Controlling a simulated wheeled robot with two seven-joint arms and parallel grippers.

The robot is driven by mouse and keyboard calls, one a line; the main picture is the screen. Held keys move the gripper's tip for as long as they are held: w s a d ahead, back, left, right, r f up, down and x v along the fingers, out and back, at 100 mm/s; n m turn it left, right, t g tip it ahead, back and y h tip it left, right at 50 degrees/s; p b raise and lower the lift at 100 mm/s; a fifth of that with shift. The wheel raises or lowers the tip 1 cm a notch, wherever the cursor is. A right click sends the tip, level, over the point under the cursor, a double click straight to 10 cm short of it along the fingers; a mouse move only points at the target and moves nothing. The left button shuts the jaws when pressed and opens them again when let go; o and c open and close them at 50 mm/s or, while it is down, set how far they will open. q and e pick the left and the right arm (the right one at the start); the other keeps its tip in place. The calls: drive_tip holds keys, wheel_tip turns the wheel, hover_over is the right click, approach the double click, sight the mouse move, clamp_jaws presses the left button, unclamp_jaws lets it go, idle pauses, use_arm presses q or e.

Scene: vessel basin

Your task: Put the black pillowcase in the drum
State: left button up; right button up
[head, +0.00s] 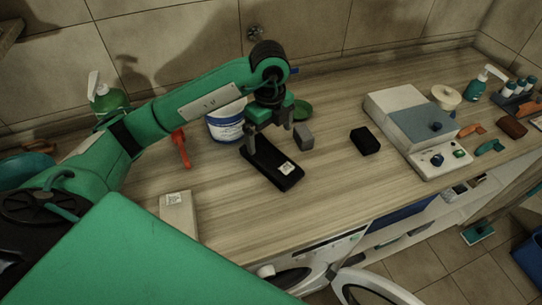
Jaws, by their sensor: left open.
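A flat black folded piece with a white label, which looks like the black pillowcase (277,172), lies on the wooden counter. My left gripper (268,143) is open at its far end, fingers pointing down; I cannot tell whether they touch it. Below the counter's front edge is a white washing machine (325,251) with its round door (372,288) swung open. The drum opening (291,279) shows only partly at the bottom edge; its inside is mostly hidden. My right gripper is not in view.
A grey block (304,137) stands close right of the gripper, a white-blue tub (225,128) behind left. A black block (365,141) and a grey-white appliance (412,125) are further right. A beige labelled piece (178,217) and red tool (181,147) lie left. The counter's front middle is clear.

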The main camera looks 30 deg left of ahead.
use_arm(q)
hover_over(271, 155)
drive_tip(key=f, duration=0.4)
drive_tip(key=shift+s+f+p, duration=0.2)
drive_tip(key=shift+s+p, duration=0.05)
drive_tip(key=shift+p, duration=0.1)
drive_tip(key=shift+f, duration=0.45)
drive_tip(key=f+p, duration=0.1)
drive_tip(key=f, duration=0.1)
drive_tip(key=f+p, duration=0.1)
drive_tip(key=f, duration=0.2)
drive_tip(key=shift+w, duration=0.2)
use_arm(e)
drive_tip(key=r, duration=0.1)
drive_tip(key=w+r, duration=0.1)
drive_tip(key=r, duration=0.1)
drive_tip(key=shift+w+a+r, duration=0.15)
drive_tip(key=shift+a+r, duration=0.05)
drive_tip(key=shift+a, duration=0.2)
use_arm(q)
drive_tip(key=shift+c, duration=0.9)
drive_tip(key=c, duration=1)
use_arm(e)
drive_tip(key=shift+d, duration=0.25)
